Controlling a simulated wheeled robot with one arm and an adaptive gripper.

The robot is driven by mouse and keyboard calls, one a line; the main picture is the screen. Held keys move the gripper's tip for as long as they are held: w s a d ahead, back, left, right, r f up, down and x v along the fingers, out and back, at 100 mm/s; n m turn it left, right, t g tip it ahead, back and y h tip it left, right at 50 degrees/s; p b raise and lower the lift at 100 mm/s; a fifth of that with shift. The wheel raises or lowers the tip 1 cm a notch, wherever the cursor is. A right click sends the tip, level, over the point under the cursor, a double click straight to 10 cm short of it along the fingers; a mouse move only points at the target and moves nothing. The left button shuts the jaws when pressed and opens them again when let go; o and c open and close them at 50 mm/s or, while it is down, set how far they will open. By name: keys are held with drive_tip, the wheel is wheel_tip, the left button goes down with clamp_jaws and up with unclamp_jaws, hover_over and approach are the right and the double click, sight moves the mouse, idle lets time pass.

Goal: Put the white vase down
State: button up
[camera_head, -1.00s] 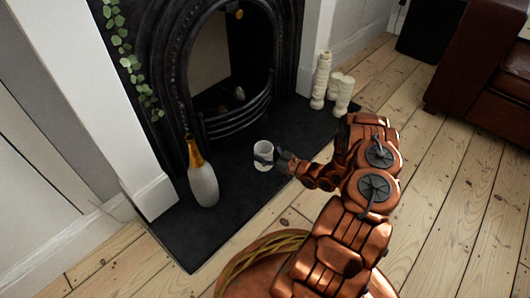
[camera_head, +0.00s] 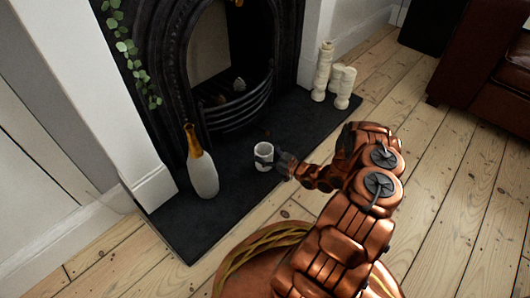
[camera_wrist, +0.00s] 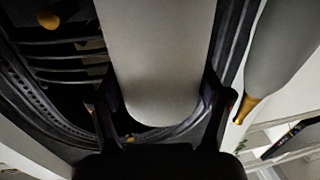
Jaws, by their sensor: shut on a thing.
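The white vase (camera_head: 264,149) is small and pale with an open top, and in the head view it appears upright. My gripper (camera_head: 265,161) is shut on it, with a dark finger across its side. The vase appears over the dark hearth slab (camera_head: 240,205), right of the grey-white bottle; I cannot tell whether its base touches the slab. In the wrist view the vase (camera_wrist: 158,55) fills the middle as a smooth grey-white body between the two fingers of my gripper (camera_wrist: 160,100).
A grey-white bottle with a golden neck (camera_head: 203,174) stands left of the vase on the hearth. Several cream candles (camera_head: 322,72) stand at the hearth's far right. The black fireplace grate (camera_head: 238,108) is behind. The slab's front is clear.

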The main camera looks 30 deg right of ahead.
drive_tip(key=shift+f, duration=0.3)
idle(0.4)
drive_tip(key=shift+f, duration=0.3)
drive_tip(key=o, duration=1.5)
drive_tip(key=shift+r, duration=0.1)
drive_tip(key=v, duration=1.2)
drive_tip(key=shift+d, duration=0.1)
